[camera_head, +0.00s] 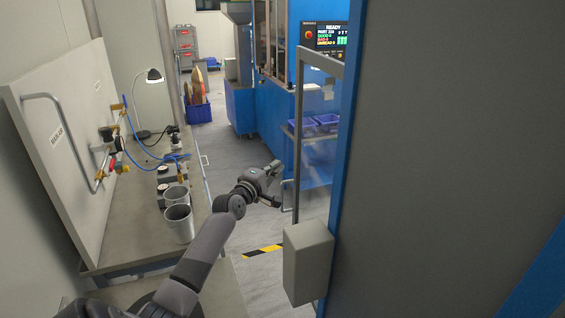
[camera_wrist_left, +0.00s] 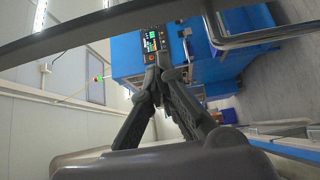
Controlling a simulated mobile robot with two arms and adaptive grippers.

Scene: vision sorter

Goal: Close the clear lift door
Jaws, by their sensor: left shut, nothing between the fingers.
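The clear lift door (camera_head: 318,125) is a grey-framed see-through panel at the centre right of the head view, beside the blue machine wall. A metal bar (camera_wrist_left: 250,40), seemingly the handle, crosses at the upper right there. My right gripper is not in view.
A grey box (camera_head: 307,262) sticks out below the door. A bench (camera_head: 150,235) with metal cups (camera_head: 178,223), a lamp (camera_head: 150,78) and blue hoses stands on the left. A blue crate (camera_head: 199,112) is farther back. The floor aisle (camera_head: 225,155) between is clear.

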